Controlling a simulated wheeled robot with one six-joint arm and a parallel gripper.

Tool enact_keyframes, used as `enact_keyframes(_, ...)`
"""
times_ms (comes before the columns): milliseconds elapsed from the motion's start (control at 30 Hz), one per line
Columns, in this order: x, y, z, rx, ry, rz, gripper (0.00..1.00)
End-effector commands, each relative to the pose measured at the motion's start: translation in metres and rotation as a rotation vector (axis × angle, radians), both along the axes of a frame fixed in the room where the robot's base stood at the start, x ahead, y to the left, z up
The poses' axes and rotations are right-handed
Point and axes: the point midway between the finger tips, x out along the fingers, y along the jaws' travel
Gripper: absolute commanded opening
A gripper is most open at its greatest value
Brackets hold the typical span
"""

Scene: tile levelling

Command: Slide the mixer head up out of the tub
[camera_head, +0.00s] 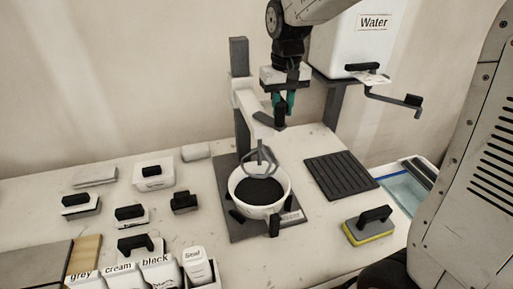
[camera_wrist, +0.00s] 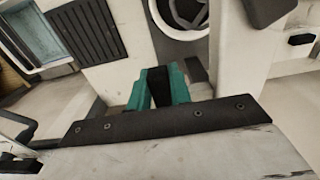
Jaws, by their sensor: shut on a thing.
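The mixer stand has a grey column (camera_head: 239,60) and a white mixer head (camera_head: 246,101) on it. A grey wire whisk (camera_head: 262,156) hangs below the head, over the back of the tub. I cannot tell whether its lower end is clear of the rim. The white tub (camera_head: 244,199) sits on the grey base (camera_head: 240,232) with dark material inside; part of it shows in the wrist view (camera_wrist: 158,17). My gripper (camera_head: 282,104) points down with green fingers, shut on the mixer head's black handle (camera_head: 281,117). The fingers also show in the wrist view (camera_wrist: 160,88), partly hiding the handle.
A white water container (camera_head: 345,45) with a crank (camera_head: 400,97) stands close right of my gripper. A ribbed black mat (camera_head: 340,175) and a yellow-edged sponge float (camera_head: 369,228) lie right of the tub. Several black-handled tools and labelled containers (camera_head: 155,268) stand to the left.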

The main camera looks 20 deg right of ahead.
Motion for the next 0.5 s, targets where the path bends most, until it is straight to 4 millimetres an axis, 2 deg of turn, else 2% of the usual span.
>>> enact_keyframes(500, 0.001, 0.0, 0.043, 0.0, -0.005, 0.0, 0.0)
